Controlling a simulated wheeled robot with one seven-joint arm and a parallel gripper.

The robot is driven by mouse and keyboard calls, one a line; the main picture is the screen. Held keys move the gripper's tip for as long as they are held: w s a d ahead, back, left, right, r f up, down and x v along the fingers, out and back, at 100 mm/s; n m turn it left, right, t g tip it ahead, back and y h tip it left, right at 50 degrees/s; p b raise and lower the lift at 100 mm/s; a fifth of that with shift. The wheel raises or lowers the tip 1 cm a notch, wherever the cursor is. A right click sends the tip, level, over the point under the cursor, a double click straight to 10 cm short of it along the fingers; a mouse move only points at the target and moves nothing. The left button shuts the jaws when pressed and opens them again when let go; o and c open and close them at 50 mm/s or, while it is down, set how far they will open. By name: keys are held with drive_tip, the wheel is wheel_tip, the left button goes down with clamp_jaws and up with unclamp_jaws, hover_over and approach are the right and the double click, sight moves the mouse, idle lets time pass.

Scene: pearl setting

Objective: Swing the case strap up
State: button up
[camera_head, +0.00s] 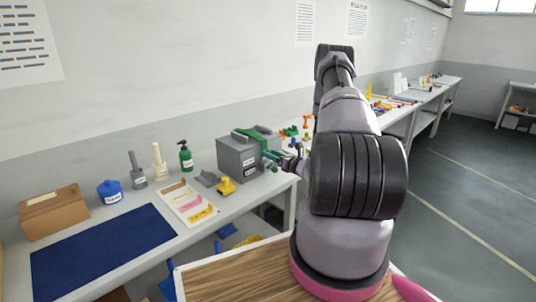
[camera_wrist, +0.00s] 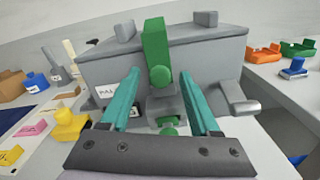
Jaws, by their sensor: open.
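The grey case (camera_head: 240,155) stands on the bench in the head view and fills the middle of the wrist view (camera_wrist: 208,62). Its green strap (camera_wrist: 155,50) runs over the top edge and down the front in the wrist view, with a round green knob on it. A second green knob shows lower down, by a grey block. My gripper (camera_wrist: 167,75) is open, its teal fingers on either side of the strap's lower part. I cannot tell whether the fingers touch it. In the head view my gripper (camera_head: 272,158) is at the case's front, partly hidden by my arm.
A yellow object (camera_head: 226,187) and a colour-sample sheet (camera_head: 187,203) lie left of the case. A green pump bottle (camera_head: 185,155), blue pot (camera_head: 109,191), cardboard box (camera_head: 53,211) and dark blue mat (camera_head: 105,252) are further left. Orange and blue pieces (camera_wrist: 263,54) lie right of the case.

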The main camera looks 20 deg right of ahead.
drive_tip(key=shift+x, duration=0.9)
clamp_jaws()
idle(0.9)
